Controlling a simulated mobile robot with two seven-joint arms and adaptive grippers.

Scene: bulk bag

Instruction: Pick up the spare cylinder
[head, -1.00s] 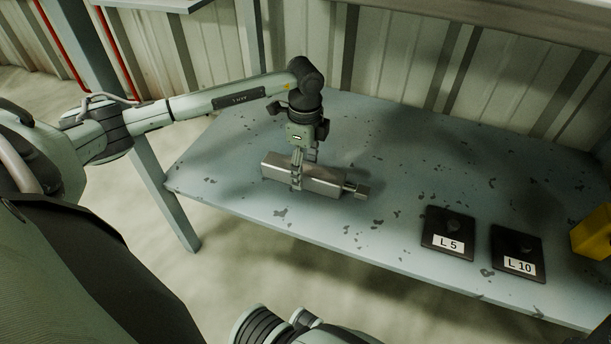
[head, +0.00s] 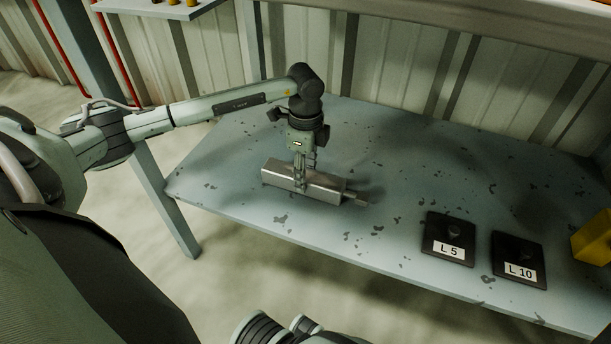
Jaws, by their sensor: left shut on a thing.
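The spare cylinder (head: 326,187) is a grey metal box-shaped body with a short rod and end piece at its right end. It lies lengthwise near the left front part of the worn blue-grey table (head: 400,165). My left gripper (head: 301,184) points down over the middle of the cylinder and is shut on it, a finger on the near side. The far finger is mostly hidden behind the cylinder. I cannot tell whether the cylinder touches the table or hangs just above it. My right gripper is not in view.
Two black plates marked L 5 (head: 448,238) and L 10 (head: 518,259) lie at the table's front right. A yellow object (head: 592,238) stands at the right edge. A shelf (head: 160,8) with small yellow items is at top left. The table between cylinder and plates is clear.

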